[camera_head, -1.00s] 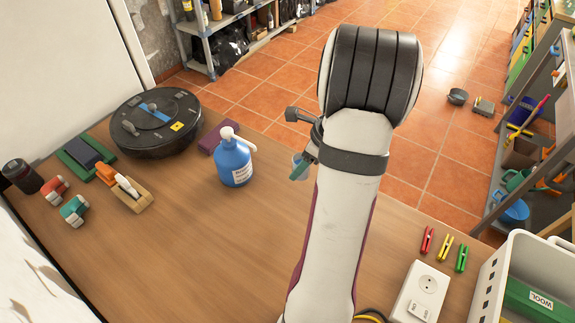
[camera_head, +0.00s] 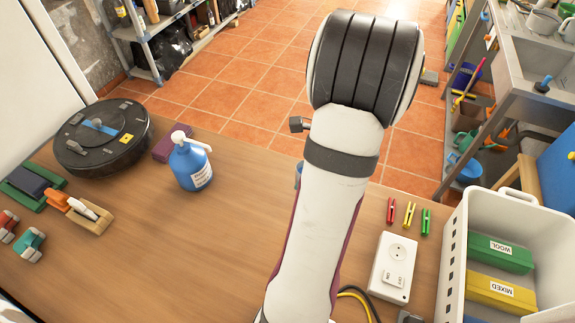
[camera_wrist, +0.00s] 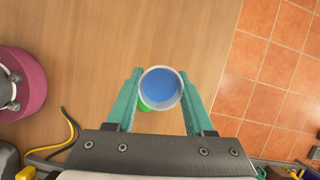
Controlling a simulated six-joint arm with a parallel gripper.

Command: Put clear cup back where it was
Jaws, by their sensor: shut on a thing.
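The clear cup (camera_wrist: 160,89) is between the teal fingers of my gripper (camera_wrist: 160,74) in the wrist view. Its pale rim faces the camera and its inside looks blue. My gripper is shut on it, one finger on each side. The cup is over or near the wooden table top; its height above the table cannot be told. In the head view my arm hides the gripper and most of the cup; only a small bluish sliver shows at the arm's left edge.
A blue spray bottle (camera_head: 190,164) stands left of my arm, with a purple block (camera_head: 171,143) and a robot vacuum (camera_head: 103,138) beyond. Pegs (camera_head: 408,214), a white socket box (camera_head: 393,266) and a white crate (camera_head: 452,245) are at the right. The table between bottle and arm is bare.

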